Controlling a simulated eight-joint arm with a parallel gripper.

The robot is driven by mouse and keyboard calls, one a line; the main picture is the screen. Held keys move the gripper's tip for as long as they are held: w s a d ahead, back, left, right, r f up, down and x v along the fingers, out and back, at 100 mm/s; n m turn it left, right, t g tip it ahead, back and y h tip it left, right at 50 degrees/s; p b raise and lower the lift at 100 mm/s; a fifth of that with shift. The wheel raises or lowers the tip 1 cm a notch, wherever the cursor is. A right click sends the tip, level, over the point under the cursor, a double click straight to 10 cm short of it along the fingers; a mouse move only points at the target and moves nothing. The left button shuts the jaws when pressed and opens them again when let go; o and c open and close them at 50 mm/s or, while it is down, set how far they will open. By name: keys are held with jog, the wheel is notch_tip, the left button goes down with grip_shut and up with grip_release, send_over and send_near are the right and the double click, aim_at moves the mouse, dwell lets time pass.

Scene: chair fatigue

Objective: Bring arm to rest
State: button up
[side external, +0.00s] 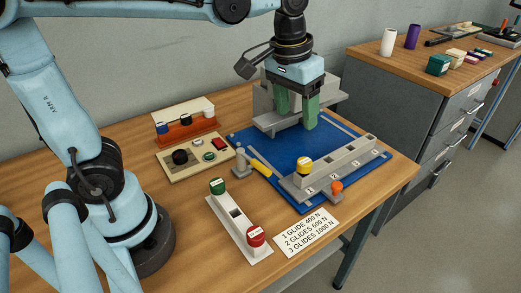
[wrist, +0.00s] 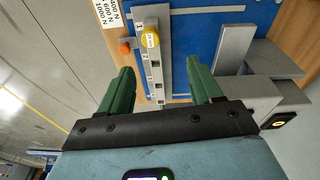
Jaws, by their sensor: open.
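My gripper (side external: 297,112) hangs pointing down over the back of the blue mat (side external: 245,141). Its two green fingers are apart, with nothing seen held between them. A grey fixture block (side external: 328,98) stands close behind and beside the fingers; I cannot tell whether they touch it. In the wrist view the open gripper (wrist: 160,75) faces the grey slotted rail (wrist: 154,95), which has a yellow-topped piece (wrist: 150,37) at its far end. In the side view this yellow piece (side external: 304,166) stands upright on the rail (side external: 340,163).
A white holder (side external: 238,228) with green (side external: 217,186) and red (side external: 256,236) pieces stands in front, near a label card (side external: 306,232). A control box (side external: 195,157) and orange rack (side external: 186,130) lie left of the mat. A grey cabinet (side external: 400,115) stands right, beyond a gap.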

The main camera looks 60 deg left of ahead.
jog(key=s+a+f+t, duration=0.2)
jog(key=s, duration=0.1)
jog(key=s+a+f+m+t, duration=0.1)
jog(key=s+a+f+t, duration=0.2)
jog(key=shift+f, duration=0.15)
jog(key=shift+o, duration=0.3)
dwell(1.3)
